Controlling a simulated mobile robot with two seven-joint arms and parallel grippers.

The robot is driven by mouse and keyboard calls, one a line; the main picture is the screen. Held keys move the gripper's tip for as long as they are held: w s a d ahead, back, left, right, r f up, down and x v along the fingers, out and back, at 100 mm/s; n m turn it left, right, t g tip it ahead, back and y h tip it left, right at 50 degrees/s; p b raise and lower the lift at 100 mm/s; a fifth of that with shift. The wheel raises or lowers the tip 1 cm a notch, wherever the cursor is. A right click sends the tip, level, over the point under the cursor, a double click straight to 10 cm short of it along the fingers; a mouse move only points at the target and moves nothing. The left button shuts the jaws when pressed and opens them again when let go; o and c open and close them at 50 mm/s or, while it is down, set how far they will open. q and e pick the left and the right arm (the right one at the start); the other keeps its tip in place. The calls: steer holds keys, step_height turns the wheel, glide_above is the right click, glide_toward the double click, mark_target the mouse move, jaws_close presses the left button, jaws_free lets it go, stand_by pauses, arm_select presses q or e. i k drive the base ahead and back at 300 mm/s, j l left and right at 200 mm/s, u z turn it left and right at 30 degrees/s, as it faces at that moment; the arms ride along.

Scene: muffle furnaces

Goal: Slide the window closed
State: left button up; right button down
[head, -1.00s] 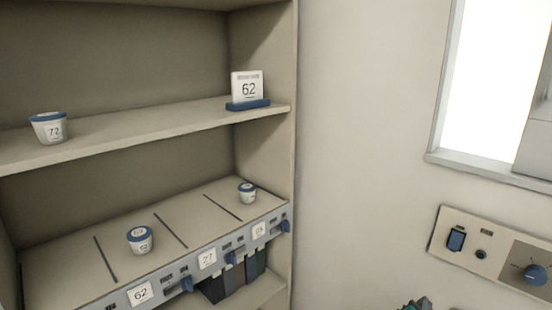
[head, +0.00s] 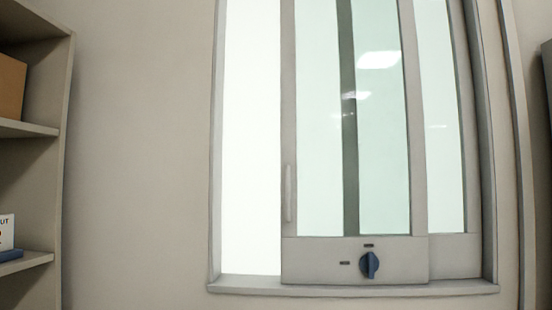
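The window (head: 355,265) fills the middle and right of the head view. Its sliding sash (head: 288,120) stands away from the left jamb (head: 215,150), leaving a tall bright white gap (head: 252,140) on the left. A slim vertical handle (head: 289,193) is on the sash's left stile. A blue knob (head: 369,265) with small dark marks above and to its left sits on the sash's bottom rail. Neither of my grippers is in view.
A shelf unit (head: 62,170) stands at the left edge, with a brown box (head: 10,88) and part of a white sign in a blue base (head: 8,240). Bare wall (head: 140,150) lies between it and the window. A dark object (head: 546,150) shows at the right edge.

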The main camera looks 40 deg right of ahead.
mark_target(307, 260)
steer(key=z, duration=1.9)
